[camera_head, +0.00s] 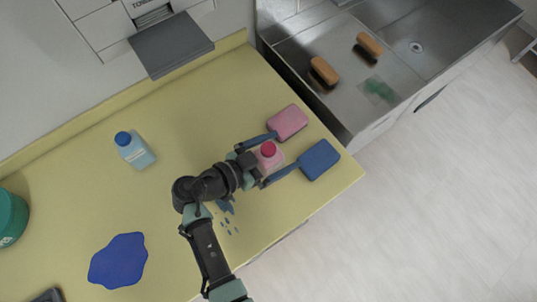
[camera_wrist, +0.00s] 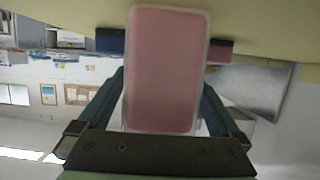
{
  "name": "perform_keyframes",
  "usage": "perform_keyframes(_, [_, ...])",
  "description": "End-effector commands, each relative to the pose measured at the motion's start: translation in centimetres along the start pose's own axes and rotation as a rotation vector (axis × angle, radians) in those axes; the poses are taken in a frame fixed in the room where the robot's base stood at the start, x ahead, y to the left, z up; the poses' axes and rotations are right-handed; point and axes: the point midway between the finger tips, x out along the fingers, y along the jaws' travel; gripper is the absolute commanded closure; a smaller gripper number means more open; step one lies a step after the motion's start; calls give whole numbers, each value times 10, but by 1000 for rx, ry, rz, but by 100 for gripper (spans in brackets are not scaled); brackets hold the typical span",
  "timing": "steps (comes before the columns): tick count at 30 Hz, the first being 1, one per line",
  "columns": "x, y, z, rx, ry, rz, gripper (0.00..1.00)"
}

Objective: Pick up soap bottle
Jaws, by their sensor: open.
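A pink bottle with a red cap (camera_head: 268,153) stands on the yellow counter near its right end. A light blue bottle with a blue cap (camera_head: 136,150) stands further left. No readable label shows which is the soap bottle. My gripper (camera_head: 281,152) is open, with one finger on each side of the pink bottle. In the wrist view the pink bottle (camera_wrist: 165,70) fills the middle between my fingers, which look apart from it. The lower part of the bottle is partly hidden by my gripper in the head view.
A pink block (camera_head: 288,122) and a blue block (camera_head: 319,160) lie just beyond my fingertips on the counter (camera_head: 85,205). A blue puddle-like patch (camera_head: 118,261) and a green container (camera_head: 10,218) are at left. A metal sink (camera_head: 400,75) with brushes (camera_head: 324,72) stands behind.

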Motion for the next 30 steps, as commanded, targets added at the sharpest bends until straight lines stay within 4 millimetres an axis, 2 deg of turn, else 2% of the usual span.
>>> perform_keyframes(6, [1, 0, 0, 1, 0, -1, 0])
perform_keyframes(23, [0, 0, 0, 1, 1, -1, 100])
perform_keyframes(30, [0, -1, -1, 2, 3, -1, 100])
